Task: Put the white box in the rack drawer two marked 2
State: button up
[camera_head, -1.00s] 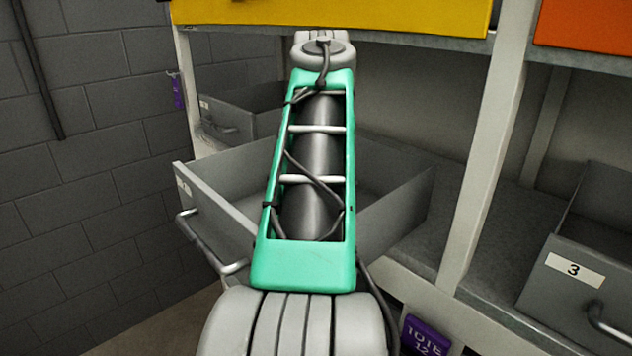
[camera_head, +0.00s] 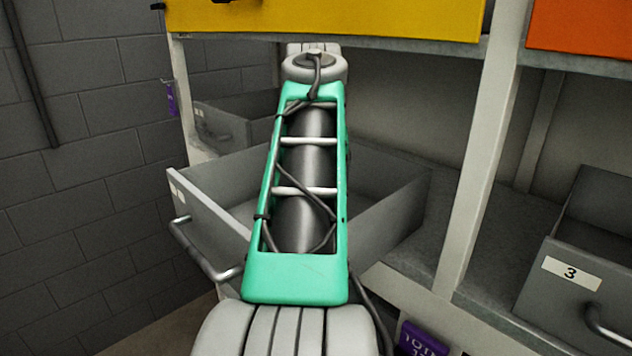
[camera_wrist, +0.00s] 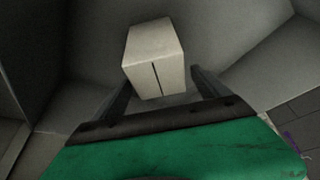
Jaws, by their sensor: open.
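The white box (camera_wrist: 155,55) shows in the wrist view, with grey walls around it, apparently inside a drawer. My gripper (camera_wrist: 161,78) is open, its fingers to the left and right of the box's near end. No clear contact between fingers and box shows. In the head view an open grey drawer (camera_head: 208,222) is pulled out of the rack behind my arm. The label on its front is too small to read. My arm hides the middle of this drawer, and the box and gripper do not show there.
A drawer marked 3 (camera_head: 572,272) stands partly out at the right. Another grey drawer (camera_head: 228,125) is further back at the left. A rack post (camera_head: 482,150) stands between the bays. Yellow (camera_head: 330,18) and orange (camera_head: 580,38) panels are above. A brick wall (camera_head: 80,180) bounds the left.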

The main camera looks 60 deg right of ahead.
jog(key=shift+r, duration=0.1)
jog(key=p+v, duration=0.4)
jog(key=v, duration=0.1)
jog(key=p+v, duration=0.2)
jog(key=shift+w+d+r+p, duration=0.15)
jog(key=shift+d+r+p, duration=0.2)
jog(key=shift+a+f+b, duration=0.1)
jog(key=shift+f+b, duration=0.45)
jog(key=shift+b, duration=0.65)
jog(key=shift+a+r+b, duration=0.15)
jog(key=shift+r+b, duration=0.3)
jog(key=p+v, duration=0.1)
jog(key=v, duration=0.4)
jog(key=shift+r+p, duration=0.25)
jog(key=shift+p, duration=0.1)
